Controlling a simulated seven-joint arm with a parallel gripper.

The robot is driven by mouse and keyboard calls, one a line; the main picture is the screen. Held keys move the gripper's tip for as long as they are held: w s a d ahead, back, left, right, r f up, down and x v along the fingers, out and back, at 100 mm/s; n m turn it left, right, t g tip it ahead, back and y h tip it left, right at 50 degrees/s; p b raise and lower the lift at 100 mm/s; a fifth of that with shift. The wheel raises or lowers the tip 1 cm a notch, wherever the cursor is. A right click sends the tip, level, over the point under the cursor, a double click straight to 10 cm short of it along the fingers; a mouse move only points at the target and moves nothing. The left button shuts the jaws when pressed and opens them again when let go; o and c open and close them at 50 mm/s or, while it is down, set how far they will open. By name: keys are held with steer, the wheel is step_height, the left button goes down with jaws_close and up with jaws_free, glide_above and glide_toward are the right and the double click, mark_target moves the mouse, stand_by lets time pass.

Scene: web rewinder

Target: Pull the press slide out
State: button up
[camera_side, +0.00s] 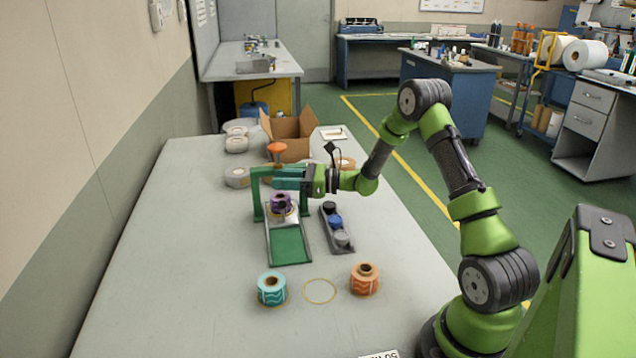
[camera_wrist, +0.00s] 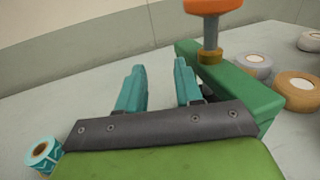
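The press (camera_side: 257,198) is a green frame with an orange knob (camera_side: 277,148) on top. The press slide (camera_side: 290,245) is a tray with a green floor and pale rails, reaching from the frame toward the front. My gripper (camera_side: 284,178) is at the height of the frame's top beam, above the purple roll. In the wrist view its teal fingers (camera_wrist: 159,80) are apart with nothing between them. The green beam (camera_wrist: 240,90) and orange knob (camera_wrist: 213,6) are right of the fingers. The slide is out of that view.
A teal roll (camera_side: 271,289) and an orange-brown roll (camera_side: 365,279) stand in front, with an empty ring mark (camera_side: 319,291) between them. A grey rack (camera_side: 328,213) with dark and blue pieces lies right of the slide. A cardboard box (camera_side: 295,130) and white rolls are behind.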

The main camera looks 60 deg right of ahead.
glide_above(276, 221)
steer(key=v, duration=0.3)
step_height(276, 221, down, 7)
steer(key=shift+r, duration=0.1)
steer(key=shift+x, duration=1)
steer(key=shift+w+a, duration=0.3)
steer(key=shift+w, duration=0.1)
jaws_close()
